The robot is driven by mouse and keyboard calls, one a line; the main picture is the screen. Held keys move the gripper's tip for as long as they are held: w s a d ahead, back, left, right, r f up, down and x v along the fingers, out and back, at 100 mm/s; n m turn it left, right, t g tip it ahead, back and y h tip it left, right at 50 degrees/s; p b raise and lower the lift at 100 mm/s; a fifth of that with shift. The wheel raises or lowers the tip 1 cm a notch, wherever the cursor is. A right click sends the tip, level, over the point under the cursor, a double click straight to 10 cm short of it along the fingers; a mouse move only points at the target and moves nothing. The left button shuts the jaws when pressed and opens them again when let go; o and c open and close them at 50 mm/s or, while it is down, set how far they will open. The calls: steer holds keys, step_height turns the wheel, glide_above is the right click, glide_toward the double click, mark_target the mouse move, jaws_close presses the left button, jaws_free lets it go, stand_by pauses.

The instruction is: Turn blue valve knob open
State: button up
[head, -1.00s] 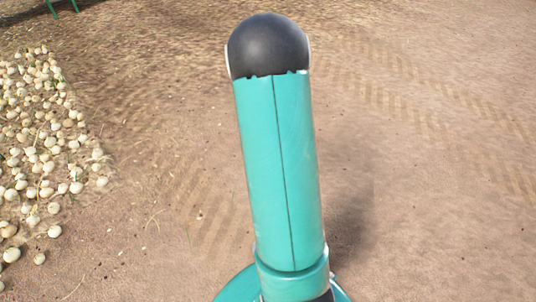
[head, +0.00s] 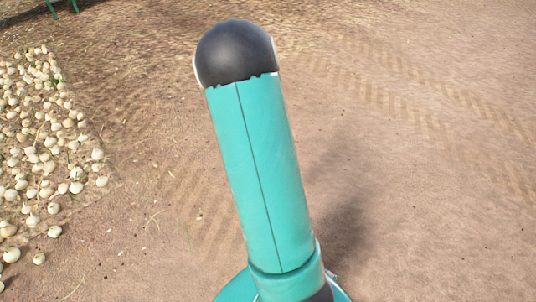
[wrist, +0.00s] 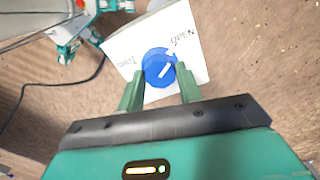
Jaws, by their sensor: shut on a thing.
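The blue valve knob (wrist: 158,64) shows in the wrist view, on a white panel (wrist: 196,60). The knob is round with a white line that slants from lower left to upper right. The head view shows neither the knob nor my gripper.
Wires and teal and grey machine parts (wrist: 72,38) lie at the upper left of the wrist view. In the head view, many pale onions (head: 45,150) lie on the ground at the left. Green legs of something (head: 62,6) stand at the top left. The brown ground at the right is clear.

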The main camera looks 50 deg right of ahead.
steer(key=shift+m, duration=0.4)
steer(key=o, duration=1)
step_height(320, 180, up, 14)
stand_by(0.6)
